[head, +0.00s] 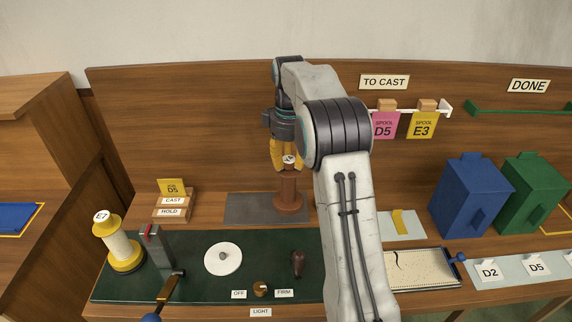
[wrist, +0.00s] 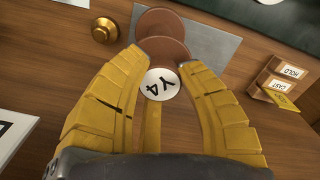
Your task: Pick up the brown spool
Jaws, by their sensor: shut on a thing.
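The brown spool (head: 289,192) stands upright over the grey mat (head: 247,207) at the back of the bench. It has round flanges and a white top label. In the wrist view the label reads Y4, and the spool's brown flanges (wrist: 163,50) show beyond it. My gripper (head: 288,162) comes down from above with its yellow fingers around the spool's top. In the wrist view the fingers (wrist: 161,75) are on either side of the label, shut on the spool. I cannot tell whether its base touches the mat.
A yellow-and-white spool marked E7 (head: 122,245) stands at the left on the dark green mat. Small CAST and HOLD blocks (head: 173,207) are left of the grey mat. Blue (head: 470,197) and green (head: 535,195) boxes stand at the right. A brass knob (wrist: 104,30) is near the gripper.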

